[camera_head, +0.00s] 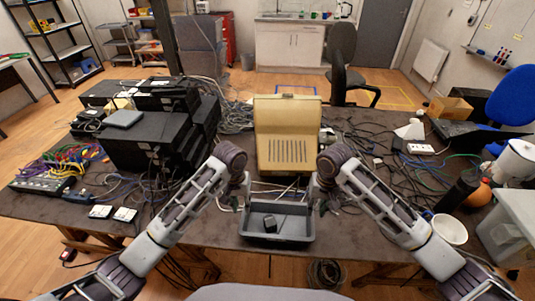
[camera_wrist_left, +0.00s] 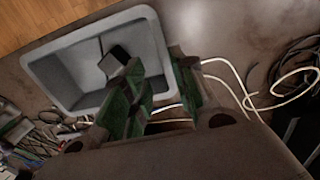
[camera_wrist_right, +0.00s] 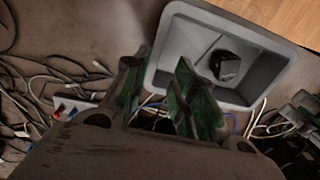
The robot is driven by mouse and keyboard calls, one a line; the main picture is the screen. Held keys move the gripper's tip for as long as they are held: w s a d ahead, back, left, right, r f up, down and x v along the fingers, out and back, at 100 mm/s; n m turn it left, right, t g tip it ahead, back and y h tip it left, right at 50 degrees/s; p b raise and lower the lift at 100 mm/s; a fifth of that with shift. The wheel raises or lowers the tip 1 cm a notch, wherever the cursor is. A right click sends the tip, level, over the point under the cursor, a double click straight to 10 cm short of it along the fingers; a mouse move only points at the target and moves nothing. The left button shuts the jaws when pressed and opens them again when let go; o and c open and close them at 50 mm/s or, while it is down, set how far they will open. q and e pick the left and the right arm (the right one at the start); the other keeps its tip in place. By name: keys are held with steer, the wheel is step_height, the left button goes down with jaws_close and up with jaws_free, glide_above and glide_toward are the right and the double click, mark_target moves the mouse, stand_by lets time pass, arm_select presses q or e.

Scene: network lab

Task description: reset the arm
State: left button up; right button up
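My left gripper (camera_head: 234,197) is just off the left side of a grey tray (camera_head: 295,227). My right gripper (camera_head: 325,197) is just off the tray's right side. Both arms reach forward over the table, roughly mirrored.
A beige case (camera_head: 287,115) stands upright behind the tray. Black equipment (camera_head: 150,135) is stacked at left, with coloured cables. A white bowl (camera_head: 450,229), a black cylinder (camera_head: 457,192) and many cables lie at right. Bare tabletop shows around the tray.

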steer(key=shift+r, duration=0.35)
steer(key=shift+s+f, duration=0.1)
stand_by(0.3)
